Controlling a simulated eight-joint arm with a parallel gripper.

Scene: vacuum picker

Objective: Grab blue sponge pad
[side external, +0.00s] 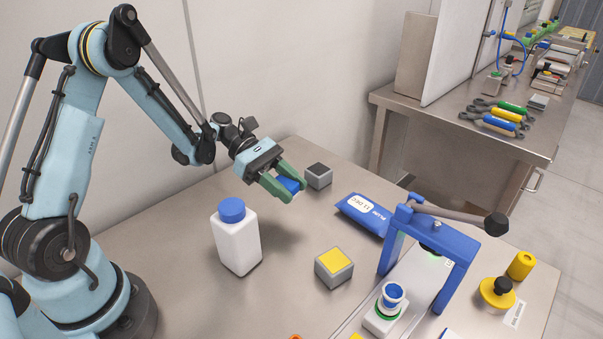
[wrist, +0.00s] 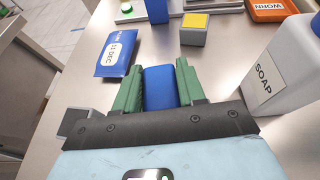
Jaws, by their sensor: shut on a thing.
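My gripper (side external: 283,188) has green fingers and is shut on a blue sponge pad (side external: 289,185). In the wrist view the pad (wrist: 160,88) sits between the two green fingers of my gripper (wrist: 158,90), one on each side. The fingers and the gripper body hide part of the pad.
A white soap bottle (side external: 237,243) with a blue cap stands close by. A dark-topped grey block (side external: 318,176), a yellow-topped block (side external: 334,266) and a blue packet (side external: 364,214) lie nearby. A blue frame with a lever (side external: 437,240) stands at the right.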

